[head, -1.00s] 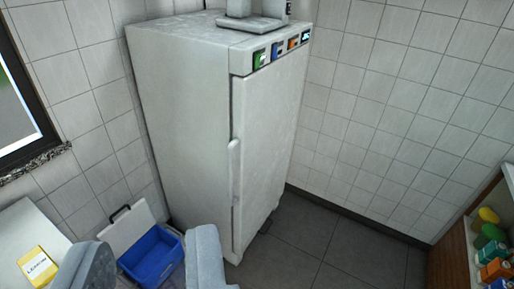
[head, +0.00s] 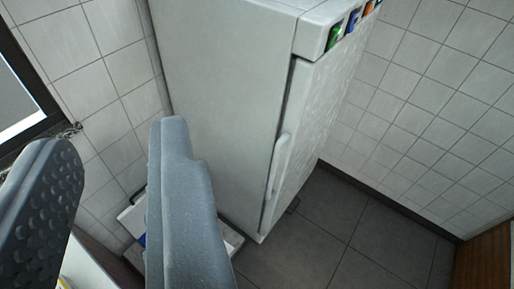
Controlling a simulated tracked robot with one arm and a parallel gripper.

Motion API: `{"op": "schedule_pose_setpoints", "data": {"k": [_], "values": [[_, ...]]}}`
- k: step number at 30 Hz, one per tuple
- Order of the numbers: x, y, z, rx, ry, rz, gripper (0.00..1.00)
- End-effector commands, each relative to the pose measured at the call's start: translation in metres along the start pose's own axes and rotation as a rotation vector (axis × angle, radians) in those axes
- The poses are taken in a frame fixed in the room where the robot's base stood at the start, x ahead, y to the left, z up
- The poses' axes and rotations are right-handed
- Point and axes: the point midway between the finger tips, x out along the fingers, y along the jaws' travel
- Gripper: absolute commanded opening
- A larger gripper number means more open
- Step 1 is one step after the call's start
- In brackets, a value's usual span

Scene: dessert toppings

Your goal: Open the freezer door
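The freezer is a tall white cabinet (head: 225,85) in the middle of the head view. Its door (head: 315,120) faces right and looks closed. A white vertical handle (head: 278,165) sits along the door's left edge. My gripper (head: 115,150) is at the lower left, with two grey fingers set wide apart and nothing seen between them. The right finger overlaps the lower part of the freezer's side in the picture. The gripper is left of the handle and apart from it.
A blue box, mostly hidden behind my right finger, lies on the floor with a white lid (head: 133,215) beside it. A window (head: 25,90) is at the left. The dark tiled floor (head: 325,225) before the door is clear. A brown wooden unit (head: 484,268) stands at the lower right.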

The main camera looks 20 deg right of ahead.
Motion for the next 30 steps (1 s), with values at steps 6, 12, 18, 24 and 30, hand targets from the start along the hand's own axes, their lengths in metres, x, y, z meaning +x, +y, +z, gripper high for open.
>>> {"op": "schedule_pose_setpoints", "data": {"k": [6,12,18,24,30], "values": [[0.000,0.000,0.000,0.000,0.000,0.000,0.24],[0.035,0.004,0.020,0.009,0.002,0.028,0.24],[0.140,0.024,0.092,0.039,0.029,0.118,0.24],[0.236,0.070,0.192,0.062,0.081,0.208,0.24],[0.299,0.124,0.304,0.065,0.137,0.279,0.24]]}}
